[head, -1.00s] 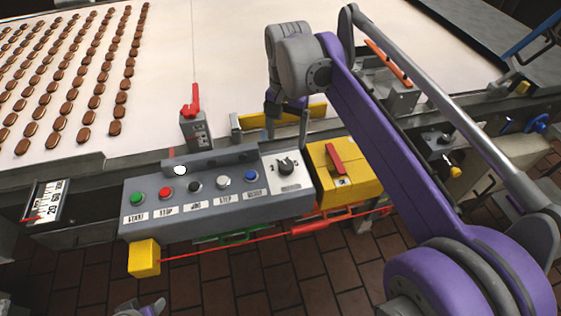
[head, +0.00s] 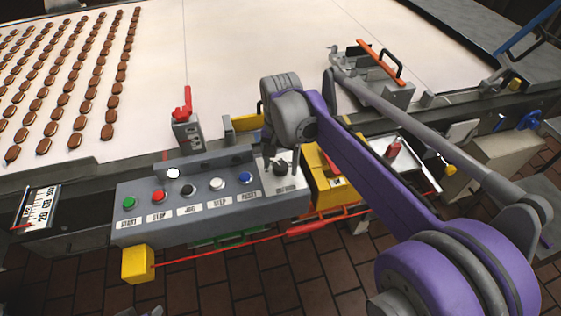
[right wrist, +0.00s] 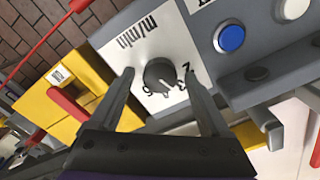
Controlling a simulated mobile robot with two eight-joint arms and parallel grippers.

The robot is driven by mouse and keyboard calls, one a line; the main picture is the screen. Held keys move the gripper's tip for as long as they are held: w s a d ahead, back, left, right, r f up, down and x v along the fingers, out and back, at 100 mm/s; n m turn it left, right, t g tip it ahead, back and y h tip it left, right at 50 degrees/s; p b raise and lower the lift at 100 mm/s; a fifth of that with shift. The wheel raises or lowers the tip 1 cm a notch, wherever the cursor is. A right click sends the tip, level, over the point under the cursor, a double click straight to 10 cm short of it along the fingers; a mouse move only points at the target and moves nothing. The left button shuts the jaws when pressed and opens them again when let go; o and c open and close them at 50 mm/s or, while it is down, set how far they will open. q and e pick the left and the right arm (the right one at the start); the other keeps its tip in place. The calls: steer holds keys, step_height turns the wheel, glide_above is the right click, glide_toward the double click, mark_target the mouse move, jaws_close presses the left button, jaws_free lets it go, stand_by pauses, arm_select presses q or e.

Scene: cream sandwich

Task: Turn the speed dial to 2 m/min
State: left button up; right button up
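The speed dial (right wrist: 163,74) is a dark round knob on a white plate marked "m/min" (right wrist: 136,36), with numbers around it. A "2" shows at its right in the right wrist view. I cannot read its pointer setting surely. In the head view the dial (head: 281,168) sits at the right end of the grey control panel (head: 215,207), partly covered by my gripper. My right gripper (right wrist: 160,76) is open, its fingers on either side of the dial; contact is unclear. It also shows in the head view (head: 278,158). Only a sliver of my left gripper (head: 153,312) shows at the bottom edge.
A blue button (right wrist: 231,38) sits beside the dial plate; several more buttons run left along the panel. A yellow box with a red handle (right wrist: 68,105) adjoins the dial's other side. A red cord (head: 220,251) runs below. Chocolate pieces lie on the white belt (head: 230,60).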

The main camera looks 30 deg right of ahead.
jaws_close()
steer(key=shift+n, duration=0.3)
steer(key=n+p, duration=0.1)
steer(key=n, duration=0.2)
steer(key=shift+n+p, duration=0.3)
steer(key=shift+n, duration=1.8)
steer(key=shift+o, duration=0.4)
jaws_free()
steer(key=shift+r, duration=0.15)
